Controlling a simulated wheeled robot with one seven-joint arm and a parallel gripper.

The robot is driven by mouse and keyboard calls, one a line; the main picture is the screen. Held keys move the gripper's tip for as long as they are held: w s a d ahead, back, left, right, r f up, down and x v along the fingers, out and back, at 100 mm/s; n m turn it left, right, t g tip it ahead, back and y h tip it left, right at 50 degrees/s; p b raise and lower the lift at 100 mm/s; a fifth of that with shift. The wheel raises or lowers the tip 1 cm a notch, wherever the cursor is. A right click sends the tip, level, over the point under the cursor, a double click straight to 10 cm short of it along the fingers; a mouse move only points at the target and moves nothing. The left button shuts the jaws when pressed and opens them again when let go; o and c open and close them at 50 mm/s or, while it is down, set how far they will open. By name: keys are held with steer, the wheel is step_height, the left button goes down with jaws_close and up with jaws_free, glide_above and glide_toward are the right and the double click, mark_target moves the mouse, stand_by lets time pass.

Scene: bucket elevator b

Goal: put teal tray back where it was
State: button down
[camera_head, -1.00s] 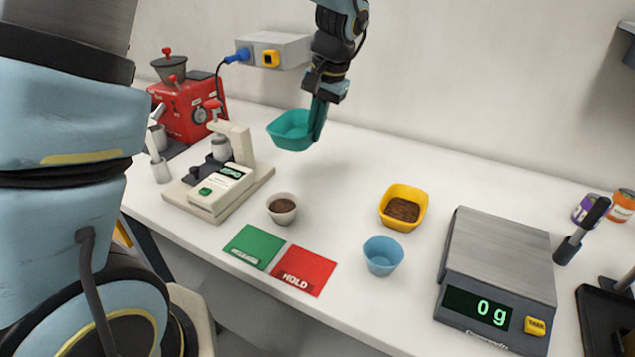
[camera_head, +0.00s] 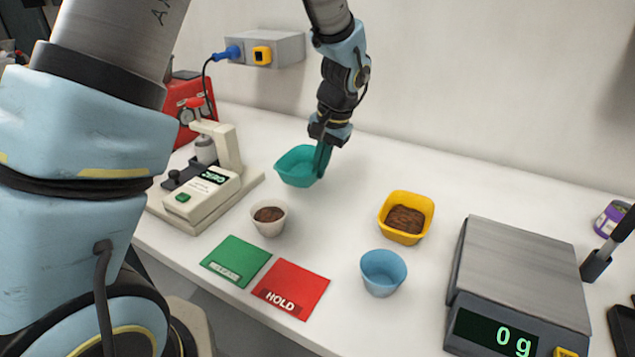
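The teal tray (camera_head: 297,168) is at the back middle of the white counter, right of the cream measuring device. It looks empty and level. My gripper (camera_head: 323,160) points down at the tray's right side, its teal-looking fingers at the right wall. The fingers appear closed on that wall, though the far finger is hidden. The tray looks at or just above the counter surface; I cannot tell whether it touches.
A white cup (camera_head: 269,218) of brown grounds stands in front of the tray. The cream device (camera_head: 205,190) is left. A yellow tray (camera_head: 405,215), blue cup (camera_head: 383,272) and scale (camera_head: 520,270) reading 0 g are right. Green (camera_head: 236,261) and red HOLD (camera_head: 291,288) cards lie in front.

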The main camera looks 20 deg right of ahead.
steer(key=shift+s+d+p+x, duration=0.1)
steer(key=shift+s+p+x, duration=0.1)
steer(key=shift+x, duration=0.6)
steer(key=shift+s+d+p+x, duration=0.1)
steer(key=shift+p+x, duration=0.1)
steer(key=shift+x, duration=0.55)
steer(key=shift+s+d+p+x, duration=0.1)
steer(key=shift+p+x, duration=0.1)
steer(key=shift+x, duration=0.6)
steer(key=shift+f, duration=0.1)
steer(key=shift+f, duration=0.15)
steer(key=c, duration=1.1)
jaws_free()
